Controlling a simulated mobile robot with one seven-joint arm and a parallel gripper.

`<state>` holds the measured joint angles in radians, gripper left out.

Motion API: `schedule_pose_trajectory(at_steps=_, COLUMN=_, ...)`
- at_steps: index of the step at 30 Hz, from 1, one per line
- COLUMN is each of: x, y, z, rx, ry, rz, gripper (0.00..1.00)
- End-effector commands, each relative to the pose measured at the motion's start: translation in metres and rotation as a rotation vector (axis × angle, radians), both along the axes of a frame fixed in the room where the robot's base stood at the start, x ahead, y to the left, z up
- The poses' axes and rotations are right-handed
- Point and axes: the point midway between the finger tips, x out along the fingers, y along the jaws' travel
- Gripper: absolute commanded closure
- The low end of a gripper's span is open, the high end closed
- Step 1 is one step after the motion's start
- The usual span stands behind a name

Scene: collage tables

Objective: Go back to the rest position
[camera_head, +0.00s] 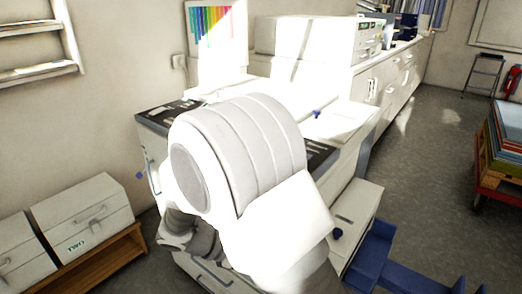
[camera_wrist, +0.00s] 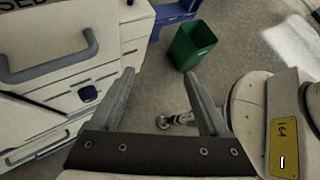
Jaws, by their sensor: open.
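My gripper (camera_wrist: 163,98) shows in the wrist view with its two grey fingers spread wide apart. It is open, and nothing is between the fingers. Below and beyond it are the grey floor and a small metal part whose nature I cannot tell. In the head view, my large white arm fills the middle and hides the gripper and part of the machine behind it.
A white machine (camera_head: 355,225) with a dark-edged top stands close behind my arm. A green bin (camera_wrist: 192,46) stands on the floor. White boxes (camera_head: 82,215) rest on a wooden bench (camera_head: 105,262) at left. A counter (camera_head: 385,85) runs along the wall.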

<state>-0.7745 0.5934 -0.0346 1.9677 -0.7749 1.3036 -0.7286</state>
Motion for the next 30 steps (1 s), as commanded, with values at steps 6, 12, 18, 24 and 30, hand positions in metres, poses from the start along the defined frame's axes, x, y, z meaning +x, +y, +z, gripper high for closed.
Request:
schedule_pose_trajectory(at_steps=6, x=-0.017, y=-0.040, z=0.047, rx=0.241, ry=-0.173, rz=-0.304, gripper=0.21)
schedule_pose_trajectory(at_steps=12, x=-0.038, y=-0.069, z=0.081, rx=0.446, ry=-0.344, rz=-0.581, gripper=0.21)
schedule_pose_trajectory(at_steps=18, x=-0.063, y=-0.091, z=0.112, rx=0.643, ry=-0.524, rz=-0.855, gripper=0.21)
schedule_pose_trajectory(at_steps=24, x=-0.088, y=-0.107, z=0.138, rx=0.834, ry=-0.713, rz=-1.122, gripper=0.21)
schedule_pose_trajectory(at_steps=30, x=-0.111, y=-0.117, z=0.159, rx=1.019, ry=-0.899, rz=-1.366, gripper=0.21)
